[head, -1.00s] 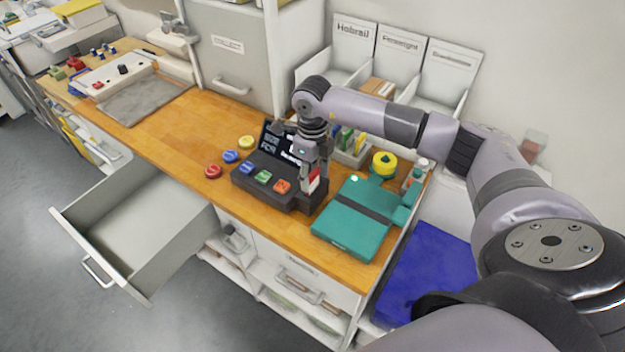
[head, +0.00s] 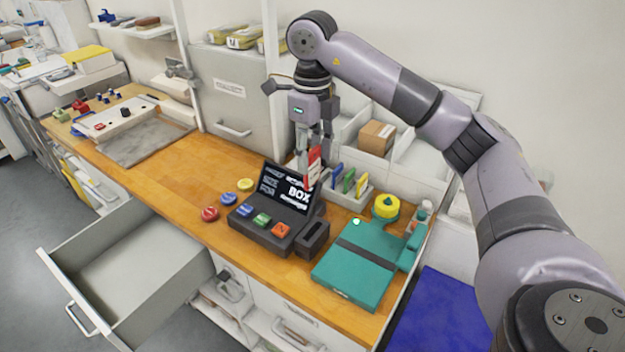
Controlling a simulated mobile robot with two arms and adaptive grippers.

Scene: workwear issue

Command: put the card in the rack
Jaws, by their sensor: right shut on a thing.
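My right gripper (head: 312,152) is shut on a red and white card (head: 314,168), which hangs upright and slightly tilted below its fingers. My left gripper is not in view.
A teal scale-like device (head: 356,264) with a yellow roll (head: 386,206) behind it fills the counter's right end. Red, blue and yellow round pieces (head: 229,199) lie left of the terminal. An open drawer (head: 130,265) juts out in front. The counter's middle (head: 185,175) is clear.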

